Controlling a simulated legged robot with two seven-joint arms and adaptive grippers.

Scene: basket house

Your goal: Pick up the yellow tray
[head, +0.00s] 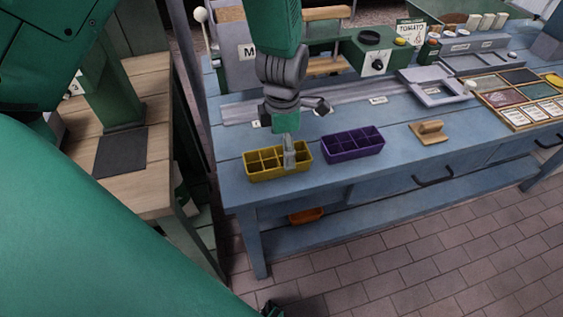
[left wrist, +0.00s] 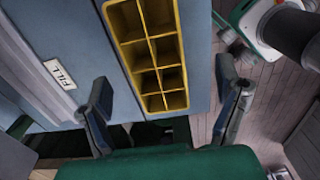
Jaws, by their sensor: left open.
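The yellow tray (head: 264,174), divided into several empty compartments, sits on the blue workbench (head: 235,188) near its left front corner. It also shows in the left wrist view (left wrist: 166,102), between and beyond the fingertips. My left gripper (head: 289,155) hangs over the right part of the tray in the head view. It is open and empty, with its fingers apart in the left wrist view (left wrist: 165,95). I cannot tell whether a finger touches the tray. My right gripper is not in view.
A purple divided tray (head: 350,154) stands just right of the yellow one. An orange tray (head: 306,215) is on the lower shelf. A wooden bench (head: 148,180) stands at left.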

